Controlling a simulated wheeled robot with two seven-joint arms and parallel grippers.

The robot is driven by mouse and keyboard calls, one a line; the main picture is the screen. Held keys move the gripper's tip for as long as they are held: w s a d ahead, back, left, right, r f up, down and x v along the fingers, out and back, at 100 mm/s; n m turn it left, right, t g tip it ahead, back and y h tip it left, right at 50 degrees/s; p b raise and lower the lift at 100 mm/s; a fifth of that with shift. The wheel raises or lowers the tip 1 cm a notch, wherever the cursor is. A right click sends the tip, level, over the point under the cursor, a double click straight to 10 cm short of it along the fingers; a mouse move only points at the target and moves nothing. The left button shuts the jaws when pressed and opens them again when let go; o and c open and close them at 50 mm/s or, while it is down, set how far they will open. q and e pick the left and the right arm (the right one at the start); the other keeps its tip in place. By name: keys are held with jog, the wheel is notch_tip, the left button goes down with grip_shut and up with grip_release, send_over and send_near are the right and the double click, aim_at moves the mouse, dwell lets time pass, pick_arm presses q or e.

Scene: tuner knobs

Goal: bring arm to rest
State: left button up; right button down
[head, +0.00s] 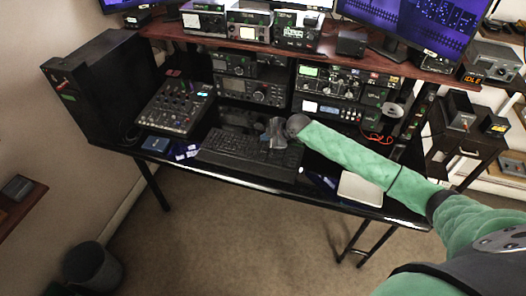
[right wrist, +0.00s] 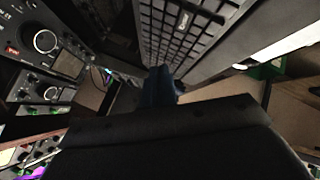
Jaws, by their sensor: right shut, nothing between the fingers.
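My right arm, in a green sleeve, reaches in from the lower right of the head view. Its gripper (head: 274,132) is shut and empty above the black keyboard (head: 232,150) on the desk. In the right wrist view the dark gripper fingers (right wrist: 160,85) are together, with the keyboard (right wrist: 185,30) close by at the top and radio knobs (right wrist: 46,41) to the left. I cannot tell whether the gripper touches the keyboard. My left gripper is not in view.
Stacked radios (head: 252,91) stand behind the keyboard under a wooden shelf (head: 270,46) with monitors. A mixer (head: 176,107) and black computer tower (head: 100,85) stand to the left. A white pad (head: 360,189) lies under my forearm. The floor before the desk is clear, except a bin (head: 92,268).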

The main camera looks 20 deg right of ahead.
dwell(0.5)
